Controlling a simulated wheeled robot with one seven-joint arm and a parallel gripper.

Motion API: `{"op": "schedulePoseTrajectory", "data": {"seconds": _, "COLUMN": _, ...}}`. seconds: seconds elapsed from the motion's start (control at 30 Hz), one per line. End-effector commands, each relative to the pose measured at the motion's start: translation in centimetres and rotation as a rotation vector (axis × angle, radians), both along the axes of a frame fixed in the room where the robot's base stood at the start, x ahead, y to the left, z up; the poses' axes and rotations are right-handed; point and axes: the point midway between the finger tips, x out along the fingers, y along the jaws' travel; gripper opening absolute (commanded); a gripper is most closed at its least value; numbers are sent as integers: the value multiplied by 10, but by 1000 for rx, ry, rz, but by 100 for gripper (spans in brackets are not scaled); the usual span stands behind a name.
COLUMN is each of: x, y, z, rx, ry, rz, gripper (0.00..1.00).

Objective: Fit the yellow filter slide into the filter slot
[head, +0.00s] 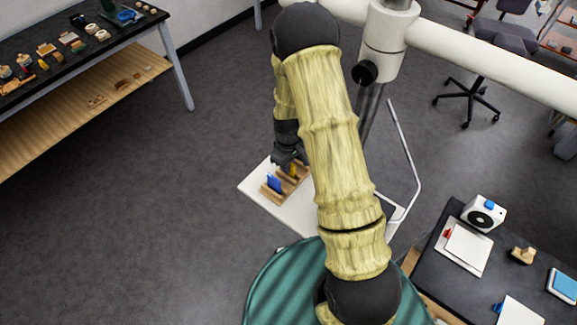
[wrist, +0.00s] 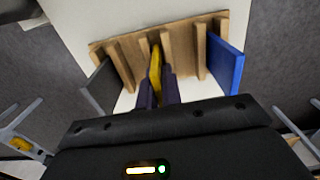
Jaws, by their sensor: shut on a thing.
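The yellow filter slide (wrist: 155,68) stands upright in the wooden rack (wrist: 185,34), between two of its middle ribs. In the head view the yellow slide (head: 293,170) shows as a small patch below my gripper (head: 288,160). In the wrist view my gripper (wrist: 158,90) has its two dark fingers closed on the near part of the slide. A white box with a dark round front (head: 483,214) stands on the right table; I cannot tell whether the filter slot is on it.
A blue slide (wrist: 228,66) and a dark grey slide (wrist: 101,84) stand at the rack's two ends. The rack is on a white tabletop (head: 262,190). The dark right table (head: 430,275) holds papers and small items. A cluttered bench (head: 105,50) stands at the upper left.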

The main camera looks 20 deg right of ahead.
Motion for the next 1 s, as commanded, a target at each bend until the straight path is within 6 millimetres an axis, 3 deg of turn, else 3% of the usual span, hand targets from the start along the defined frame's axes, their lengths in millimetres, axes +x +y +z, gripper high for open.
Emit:
{"op": "schedulePoseTrajectory", "data": {"seconds": 0.23, "x": 1, "y": 0, "z": 23, "rx": -1, "ry": -6, "rz": 1, "gripper": 0}}
{"op": "schedulePoseTrajectory", "data": {"seconds": 0.63, "x": 1, "y": 0, "z": 86, "rx": 0, "ry": -5, "rz": 0, "gripper": 0}}
{"op": "schedulePoseTrajectory", "data": {"seconds": 1.0, "x": 0, "y": 0, "z": 98, "rx": -1, "ry": -1, "rz": 0, "gripper": 0}}
